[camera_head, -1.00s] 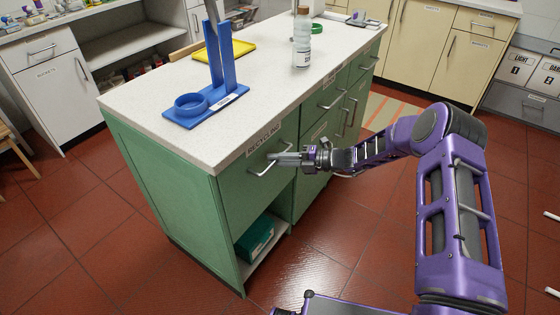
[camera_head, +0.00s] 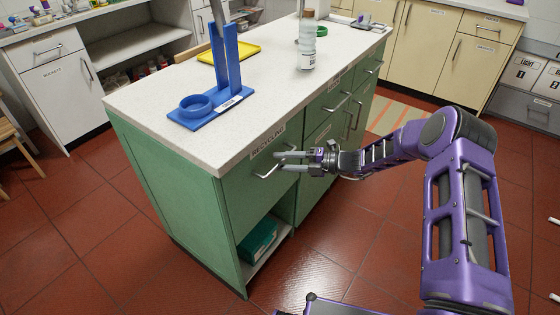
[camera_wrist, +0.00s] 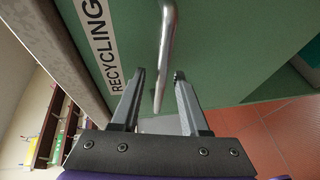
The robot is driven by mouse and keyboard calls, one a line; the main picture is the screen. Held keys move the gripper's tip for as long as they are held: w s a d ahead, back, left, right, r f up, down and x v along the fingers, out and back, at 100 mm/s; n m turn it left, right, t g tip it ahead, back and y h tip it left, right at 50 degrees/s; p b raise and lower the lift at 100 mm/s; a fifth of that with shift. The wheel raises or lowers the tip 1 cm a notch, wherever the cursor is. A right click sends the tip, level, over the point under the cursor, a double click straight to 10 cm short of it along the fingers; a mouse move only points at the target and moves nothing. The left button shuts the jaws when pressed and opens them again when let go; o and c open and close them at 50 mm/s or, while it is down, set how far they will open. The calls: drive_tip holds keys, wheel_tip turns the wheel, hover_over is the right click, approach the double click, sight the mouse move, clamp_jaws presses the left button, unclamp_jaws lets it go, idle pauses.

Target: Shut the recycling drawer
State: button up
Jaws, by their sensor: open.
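The recycling drawer (camera_head: 246,192) is the green front under the near corner of the island's white top, with a "RECYCLING" label along the upper edge. It looks about flush with the cabinet; I see no clear gap. Its metal bar handle (camera_head: 266,173) is partly hidden by my gripper (camera_head: 276,161), which reaches in from the right with its fingers apart. In the wrist view, the drawer front (camera_wrist: 235,50) fills the upper part. The handle (camera_wrist: 166,40) runs between the two open fingertips of my gripper (camera_wrist: 160,74). The jaws are not closed on it.
The worktop (camera_head: 180,140) holds a blue stand (camera_head: 222,95), a yellow tray (camera_head: 240,51) and a bottle (camera_head: 307,50). An open shelf with a teal box (camera_head: 260,240) lies below the drawer. The red tiled floor (camera_head: 370,230) in front is clear.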

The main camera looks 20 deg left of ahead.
drive_tip(key=d+r+p, duration=0.1)
drive_tip(key=d+r, duration=0.2)
drive_tip(key=d, duration=1.3)
drive_tip(key=shift+w, duration=0.4)
drive_tip(key=shift+a, duration=0.1)
